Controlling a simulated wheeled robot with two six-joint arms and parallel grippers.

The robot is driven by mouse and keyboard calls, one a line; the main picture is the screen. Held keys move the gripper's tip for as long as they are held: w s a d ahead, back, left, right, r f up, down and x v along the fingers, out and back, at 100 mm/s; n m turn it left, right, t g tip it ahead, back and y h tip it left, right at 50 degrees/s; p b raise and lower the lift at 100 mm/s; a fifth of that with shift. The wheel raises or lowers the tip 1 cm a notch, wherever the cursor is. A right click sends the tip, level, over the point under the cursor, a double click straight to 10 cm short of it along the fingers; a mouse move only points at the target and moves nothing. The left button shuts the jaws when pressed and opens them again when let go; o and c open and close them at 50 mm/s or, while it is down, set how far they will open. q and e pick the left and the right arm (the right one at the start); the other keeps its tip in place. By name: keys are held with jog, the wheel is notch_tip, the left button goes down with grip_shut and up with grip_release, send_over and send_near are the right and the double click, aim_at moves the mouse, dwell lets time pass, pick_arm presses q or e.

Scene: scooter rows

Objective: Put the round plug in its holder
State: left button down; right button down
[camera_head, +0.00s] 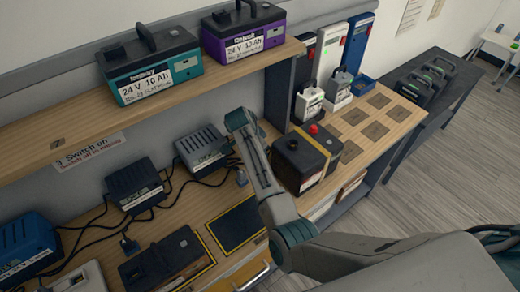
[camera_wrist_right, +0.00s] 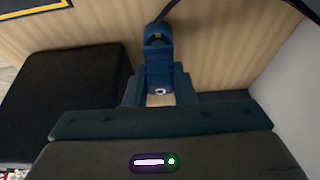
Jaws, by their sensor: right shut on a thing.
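In the wrist view my right gripper (camera_wrist_right: 158,92) is shut on a blue plug (camera_wrist_right: 158,58). A dark cable runs from the plug's far end to the top of the view. The plug appears to be above a pale wooden surface. In the head view my right forearm hides most of the gripper. A small blue piece (camera_head: 241,177) shows just left of the forearm, but I cannot tell whether it is the held plug. I cannot make out the plug's holder. My left gripper is out of view.
A black battery (camera_head: 305,158) with a red cap stands right of my forearm. A grey charger (camera_head: 203,150) stands to the left. A yellow-edged dark mat (camera_head: 237,222) lies in front. An upper shelf (camera_head: 190,92) carries teal and purple batteries. Cables cross the bench.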

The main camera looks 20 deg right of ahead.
jog(key=shift+f+b, duration=0.5)
jog(key=shift+f, duration=0.45)
jog(key=c, duration=1.1)
grip_release()
jog(key=shift+r, duration=0.1)
